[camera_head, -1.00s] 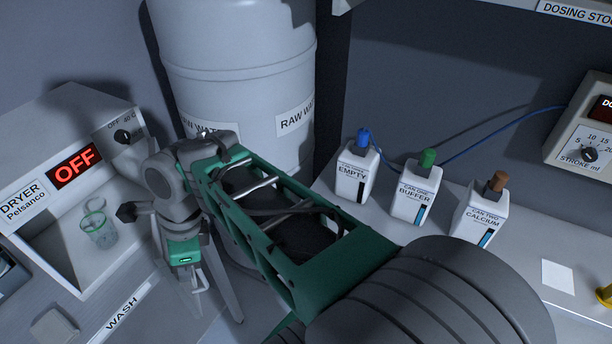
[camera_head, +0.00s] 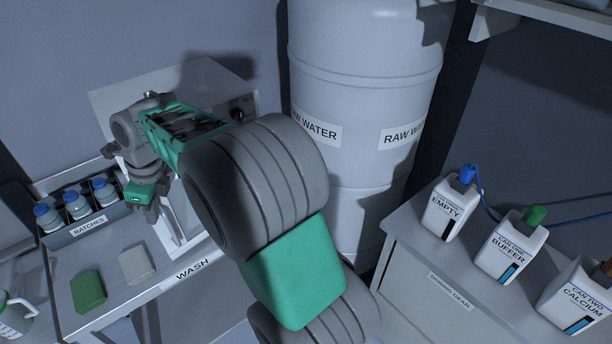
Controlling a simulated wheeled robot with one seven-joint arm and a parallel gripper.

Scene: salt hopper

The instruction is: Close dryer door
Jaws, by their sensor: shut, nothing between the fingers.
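The white dryer (camera_head: 205,72) stands on the bench at the back, left of the big water drum. My arm covers most of its front, including the display and the opening. A pale, framed panel (camera_head: 180,235) shows below and right of my gripper. It may be the dryer door, but I cannot tell how far it stands open. My gripper (camera_head: 152,212) is shut and empty, pointing down in front of the dryer's left part. I cannot tell whether it touches the panel.
A batches rack (camera_head: 88,229) with blue-capped bottles stands left of my gripper. A green block (camera_head: 87,291) and a grey block (camera_head: 137,264) lie on the wash bench. The raw water drum (camera_head: 365,90) stands right of the dryer. Labelled cans stand at the right.

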